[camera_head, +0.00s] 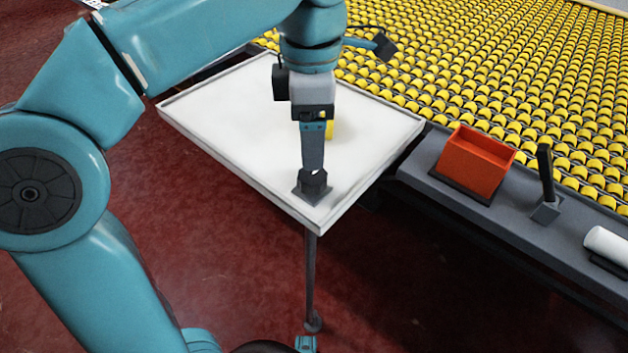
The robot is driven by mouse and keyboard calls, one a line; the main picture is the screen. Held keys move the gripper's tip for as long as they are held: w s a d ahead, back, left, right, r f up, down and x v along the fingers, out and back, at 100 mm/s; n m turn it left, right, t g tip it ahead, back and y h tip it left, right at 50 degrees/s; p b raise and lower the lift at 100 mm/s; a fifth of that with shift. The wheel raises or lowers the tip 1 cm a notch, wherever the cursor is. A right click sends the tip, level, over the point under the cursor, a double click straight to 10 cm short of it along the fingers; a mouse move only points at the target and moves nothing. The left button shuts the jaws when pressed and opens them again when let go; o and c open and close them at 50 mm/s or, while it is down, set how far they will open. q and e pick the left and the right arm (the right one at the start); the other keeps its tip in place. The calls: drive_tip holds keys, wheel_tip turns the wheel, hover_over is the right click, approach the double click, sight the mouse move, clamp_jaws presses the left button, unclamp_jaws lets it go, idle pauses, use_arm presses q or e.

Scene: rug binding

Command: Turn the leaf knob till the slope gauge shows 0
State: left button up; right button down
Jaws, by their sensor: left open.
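The white leaf (215,120) is a raised-rim panel on a thin dark leg. A dark knob (314,188) on a square dark base sits near its front corner. My left gripper (313,168) points down right over the knob, its fingertips at the knob's top. It is open; I see it nearly edge-on, so the gap between the fingers and any contact with the knob are unclear. A small yellow piece (329,130) shows behind the gripper, mostly hidden; I cannot tell whether it is the slope gauge. No gauge reading is visible. My right gripper is not in view.
A dark ledge (420,165) runs right of the leaf. It carries an orange open box (476,160), an upright dark handle in a block (546,180) and a white cylinder (608,243). Rows of yellow rollers (480,60) lie behind. The red floor (230,260) is in front.

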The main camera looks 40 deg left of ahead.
sight(312, 174)
use_arm(q)
wheel_tip(312, 174, down, 9)
drive_tip(key=b, duration=0.3)
drive_tip(key=shift+r, duration=0.1)
drive_tip(key=c, duration=1)
